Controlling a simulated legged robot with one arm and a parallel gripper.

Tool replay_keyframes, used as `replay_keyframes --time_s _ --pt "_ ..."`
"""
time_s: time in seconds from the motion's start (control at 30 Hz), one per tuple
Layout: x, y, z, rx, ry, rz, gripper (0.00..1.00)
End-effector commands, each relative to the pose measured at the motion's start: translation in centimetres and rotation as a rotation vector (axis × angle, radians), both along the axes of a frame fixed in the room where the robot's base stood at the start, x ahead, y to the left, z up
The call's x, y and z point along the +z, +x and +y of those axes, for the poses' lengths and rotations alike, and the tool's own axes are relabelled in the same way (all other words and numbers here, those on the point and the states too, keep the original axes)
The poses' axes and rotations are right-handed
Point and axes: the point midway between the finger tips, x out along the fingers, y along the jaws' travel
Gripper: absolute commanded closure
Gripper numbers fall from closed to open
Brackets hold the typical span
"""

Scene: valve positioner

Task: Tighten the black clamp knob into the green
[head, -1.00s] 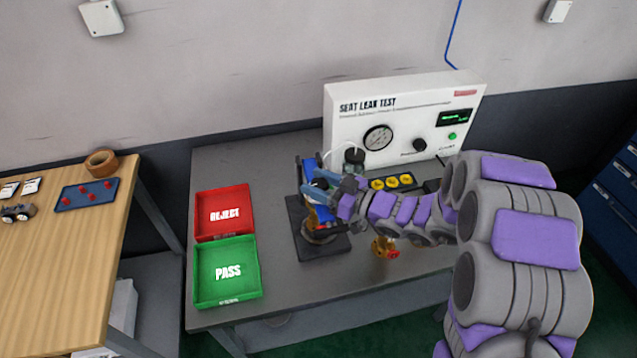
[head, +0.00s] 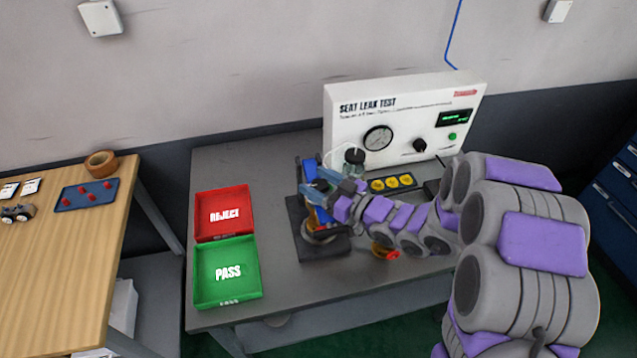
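The blue clamp fixture (head: 309,216) stands on a dark base plate (head: 306,246) on the grey bench, with a brass-coloured part low in it. My gripper (head: 312,180) is at the top of the fixture, reaching in from the right. The black clamp knob is not clearly visible; my gripper and wrist cover the area at the fixture's top. I cannot tell whether the fingers touch or hold the knob. No green mark on the clamp can be made out.
The seat leak test panel (head: 360,104) stands behind, with a jar (head: 354,162) before it. Yellow pieces (head: 392,182) lie right of the jar. A brass valve (head: 384,250) sits below my arm. Red REJECT (head: 224,213) and green PASS (head: 228,272) trays lie left.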

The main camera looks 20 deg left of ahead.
Motion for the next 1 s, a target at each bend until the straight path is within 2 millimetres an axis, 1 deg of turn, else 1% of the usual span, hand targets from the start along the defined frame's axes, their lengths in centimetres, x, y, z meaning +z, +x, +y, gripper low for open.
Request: replay_keyframes --time_s 0.03,0.07,0.33,0.47,0.57,1.0 --pt "0.0 -0.1 0.0 0.001 0.000 0.000 0.32" --pt "0.0 -0.1 0.0 0.001 0.000 0.000 0.29" --pt "0.0 -0.2 -0.1 0.002 -0.001 0.000 0.29" --pt "-0.1 -0.4 -1.0 0.001 -0.003 0.001 0.29" --pt "-0.1 -0.8 -2.3 0.000 -0.003 0.002 0.29" --pt "-0.2 -3.1 -9.2 -0.001 -0.006 0.001 0.29"
